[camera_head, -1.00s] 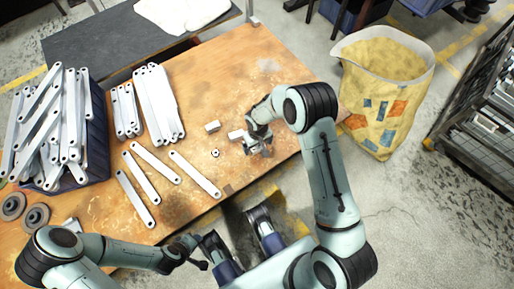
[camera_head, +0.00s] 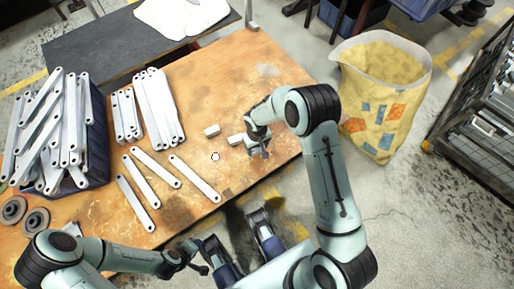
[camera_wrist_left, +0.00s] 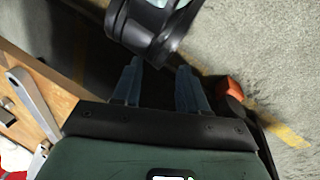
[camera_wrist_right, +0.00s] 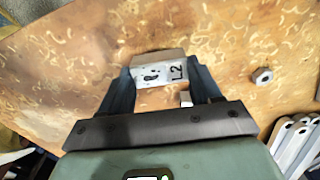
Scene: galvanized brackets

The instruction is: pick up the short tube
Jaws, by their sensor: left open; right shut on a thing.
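My right gripper (camera_head: 259,152) is low over the near right part of the wooden table. In the right wrist view its fingers are shut on a short, pale grey, box-like piece (camera_wrist_right: 160,72), which I take to be the short tube. The piece bears a dark mark and "L2" on its near face. My left gripper (camera_wrist_left: 158,85) is open and empty, off the table's front edge.
Flat brackets (camera_head: 195,178) lie further left, beside a full dark bin (camera_head: 97,130). A yellow bag (camera_head: 385,95) stands right of the table (camera_head: 225,75).

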